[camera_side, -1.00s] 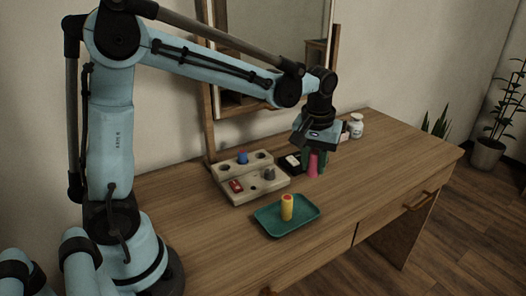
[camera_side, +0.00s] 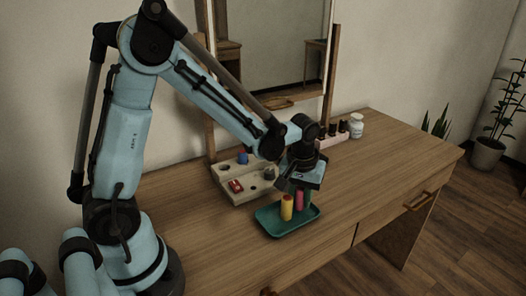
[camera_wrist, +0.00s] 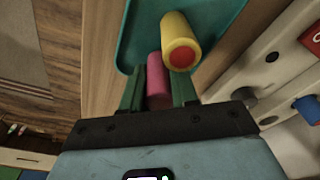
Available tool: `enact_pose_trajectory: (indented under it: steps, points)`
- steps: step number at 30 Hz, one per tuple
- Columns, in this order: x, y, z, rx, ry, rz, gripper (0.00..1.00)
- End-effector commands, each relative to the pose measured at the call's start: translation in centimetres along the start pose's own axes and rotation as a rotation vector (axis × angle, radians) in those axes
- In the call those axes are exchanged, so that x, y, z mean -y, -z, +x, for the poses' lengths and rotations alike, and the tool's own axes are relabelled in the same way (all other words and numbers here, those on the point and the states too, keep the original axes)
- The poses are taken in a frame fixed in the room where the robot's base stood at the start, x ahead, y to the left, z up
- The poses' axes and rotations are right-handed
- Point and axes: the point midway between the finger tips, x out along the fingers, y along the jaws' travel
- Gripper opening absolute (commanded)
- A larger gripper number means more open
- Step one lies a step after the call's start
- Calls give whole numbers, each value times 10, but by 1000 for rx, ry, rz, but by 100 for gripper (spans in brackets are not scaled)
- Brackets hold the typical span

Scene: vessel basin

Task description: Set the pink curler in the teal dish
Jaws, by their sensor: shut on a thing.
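The pink curler (camera_side: 299,200) is upright between the fingers of my gripper (camera_side: 301,196), which is shut on it. It also shows in the wrist view (camera_wrist: 155,76) between the two green fingers (camera_wrist: 157,92). The curler is over the teal dish (camera_side: 272,228), on the dish's right side in the side view; I cannot tell whether its base touches the dish floor. A yellow curler with a red end (camera_side: 287,208) stands in the dish just left of the pink one. In the wrist view the yellow curler (camera_wrist: 180,42) is close beside the pink one, and the dish (camera_wrist: 135,35) lies beneath.
A pale holder block (camera_side: 236,194) with a red item (camera_side: 236,186), a blue peg (camera_side: 243,159) and a grey peg stands behind the dish. A white jar (camera_side: 356,126) and a rack of dark-topped bottles stand at the back. The table right of the dish is clear.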

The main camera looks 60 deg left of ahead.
Motion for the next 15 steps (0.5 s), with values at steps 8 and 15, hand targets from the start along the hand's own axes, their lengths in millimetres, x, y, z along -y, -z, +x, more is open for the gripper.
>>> enact_pose_trajectory:
  steps: [8,15]
  points:
    - [0,-1,9,0,0,0,0]
    - [0,-2,12,0,0,0,0]
